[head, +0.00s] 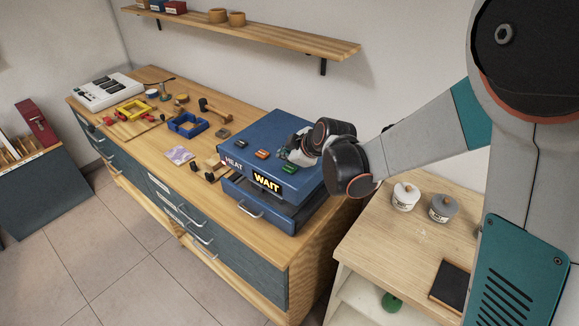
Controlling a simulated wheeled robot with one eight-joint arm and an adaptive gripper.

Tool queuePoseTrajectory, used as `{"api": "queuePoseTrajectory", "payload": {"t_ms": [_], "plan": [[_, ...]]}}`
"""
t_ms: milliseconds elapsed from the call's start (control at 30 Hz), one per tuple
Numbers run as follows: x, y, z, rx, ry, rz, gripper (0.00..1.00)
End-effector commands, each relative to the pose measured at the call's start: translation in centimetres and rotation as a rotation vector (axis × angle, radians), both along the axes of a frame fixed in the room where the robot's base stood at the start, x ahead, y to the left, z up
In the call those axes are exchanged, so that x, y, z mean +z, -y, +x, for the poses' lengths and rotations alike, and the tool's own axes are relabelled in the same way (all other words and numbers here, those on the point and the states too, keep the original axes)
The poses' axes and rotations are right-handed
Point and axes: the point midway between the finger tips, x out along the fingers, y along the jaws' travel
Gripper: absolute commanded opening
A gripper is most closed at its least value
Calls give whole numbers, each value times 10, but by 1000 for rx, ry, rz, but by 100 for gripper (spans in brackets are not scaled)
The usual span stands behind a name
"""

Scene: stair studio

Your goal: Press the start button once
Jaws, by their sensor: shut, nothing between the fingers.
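A blue machine (262,130) stands at the right end of the wooden bench, with a "HEAT" label (233,162) and a lit "WAIT" display (267,182) on its front. On its top are a dark button (240,143), an orange button (262,154) and a green button (282,154). No button's wording can be read, so I cannot tell which is start. My gripper (292,156) is shut and empty, low over the machine's top, right beside the green button. Its tips are small and partly hidden by my wrist; I cannot tell whether they touch the button.
A drawer (258,210) is at the machine's lower front. A wall shelf (240,32) hangs above. Two lidded jars (405,196) (442,207) stand on a side table.

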Motion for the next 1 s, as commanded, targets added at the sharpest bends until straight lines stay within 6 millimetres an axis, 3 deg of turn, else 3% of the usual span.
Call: {"api": "queuePoseTrajectory", "payload": {"t_ms": [467, 1000], "plan": [[44, 0, 0, 0, 0, 0, 0], [44, 0, 0, 0, 0, 0, 0]]}}
